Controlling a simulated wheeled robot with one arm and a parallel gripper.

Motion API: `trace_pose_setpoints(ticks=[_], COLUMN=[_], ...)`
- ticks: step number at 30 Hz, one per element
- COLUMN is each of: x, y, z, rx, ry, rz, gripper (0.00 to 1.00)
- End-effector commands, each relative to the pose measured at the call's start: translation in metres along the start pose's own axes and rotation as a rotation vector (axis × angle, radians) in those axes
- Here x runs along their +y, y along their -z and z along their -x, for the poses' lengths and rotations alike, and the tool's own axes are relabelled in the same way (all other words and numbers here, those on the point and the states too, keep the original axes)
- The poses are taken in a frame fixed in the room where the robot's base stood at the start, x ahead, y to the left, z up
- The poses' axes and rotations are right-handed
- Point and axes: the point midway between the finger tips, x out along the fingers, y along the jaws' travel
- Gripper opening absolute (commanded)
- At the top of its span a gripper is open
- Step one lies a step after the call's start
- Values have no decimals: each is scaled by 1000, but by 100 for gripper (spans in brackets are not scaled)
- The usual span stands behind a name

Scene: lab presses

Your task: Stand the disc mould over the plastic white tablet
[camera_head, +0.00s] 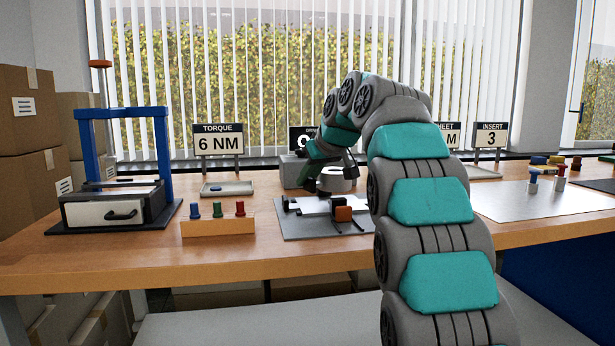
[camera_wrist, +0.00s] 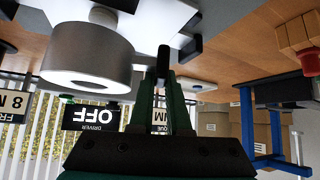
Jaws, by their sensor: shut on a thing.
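The disc mould (camera_head: 337,178), a thick grey ring with an open top, is held by its side above the work mat, to the right of my gripper (camera_head: 313,179). In the wrist view, which is upside down, the mould (camera_wrist: 88,62) is large and upright, and my gripper (camera_wrist: 163,62) is shut on a dark tab at its side. The plastic white tablet (camera_head: 312,206) appears to be the flat white piece on the mat below.
A wooden rack (camera_head: 218,227) with coloured pegs and a blue-framed press (camera_head: 120,165) stand left. A grey box (camera_head: 292,172) and signs stand behind. My arm hides the mat's right side.

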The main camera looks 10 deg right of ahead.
Motion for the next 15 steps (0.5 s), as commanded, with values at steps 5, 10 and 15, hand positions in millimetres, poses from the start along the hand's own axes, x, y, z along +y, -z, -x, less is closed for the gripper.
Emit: trace_pose_setpoints(ticks=[5, 10, 15], x=[0, 0, 0], y=[-10, -12, -12], z=[-10, -13, -12], rx=[4, 5, 5], ry=[-2, -2, -2], rz=[1, 1, 0], gripper=[0, 0, 0])
